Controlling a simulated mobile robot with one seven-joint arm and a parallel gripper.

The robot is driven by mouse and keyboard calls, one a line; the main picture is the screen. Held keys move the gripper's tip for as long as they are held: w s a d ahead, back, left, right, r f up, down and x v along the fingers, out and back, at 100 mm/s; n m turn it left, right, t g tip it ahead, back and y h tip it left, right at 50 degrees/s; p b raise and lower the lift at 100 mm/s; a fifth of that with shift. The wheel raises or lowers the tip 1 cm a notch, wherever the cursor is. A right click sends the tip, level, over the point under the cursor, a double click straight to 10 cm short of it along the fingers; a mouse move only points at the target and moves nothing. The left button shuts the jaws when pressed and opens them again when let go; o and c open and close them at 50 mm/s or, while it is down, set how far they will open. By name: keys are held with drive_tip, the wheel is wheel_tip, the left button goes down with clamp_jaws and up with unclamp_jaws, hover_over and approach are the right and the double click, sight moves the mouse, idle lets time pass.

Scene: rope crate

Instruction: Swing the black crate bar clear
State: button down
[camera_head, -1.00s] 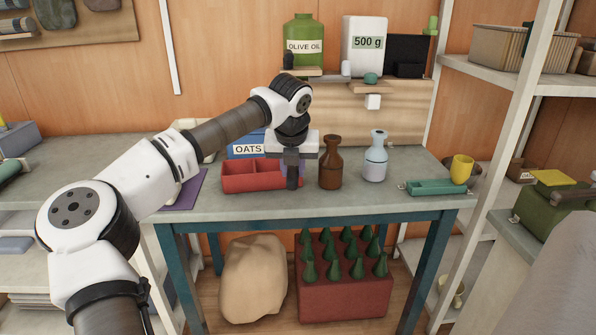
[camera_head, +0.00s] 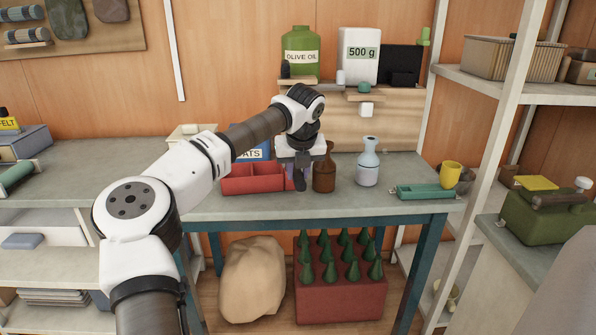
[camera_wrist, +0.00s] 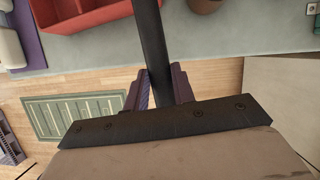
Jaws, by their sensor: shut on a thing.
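My gripper (camera_head: 299,166) points down over the front of the grey table, between a red divided tray and a brown bottle. Its purple fingers show in the wrist view (camera_wrist: 159,88), shut on the black crate bar (camera_wrist: 152,45). The bar passes between the fingers and runs out of the top of that view, past the tray. In the head view only a short dark piece of the bar (camera_head: 300,182) shows below my gripper. I cannot tell whether the bar still touches anything, as its far end is hidden.
The red tray (camera_head: 232,184) is close on the left. The brown bottle (camera_head: 324,178) is close on the right, its neck partly behind my gripper. A pale blue bottle (camera_head: 367,168) and a teal holder (camera_head: 420,192) stand further right. A red crate (camera_head: 340,303) of green bottles is under the table (camera_head: 330,208).

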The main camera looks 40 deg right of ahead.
drive_tip(key=c, duration=1.2)
unclamp_jaws()
drive_tip(key=shift+o, duration=0.2)
drive_tip(key=shift+r, duration=0.15)
drive_tip(key=v, duration=1.3)
drive_tip(key=shift+r, duration=0.3)
drive_tip(key=shift+s, duration=0.15)
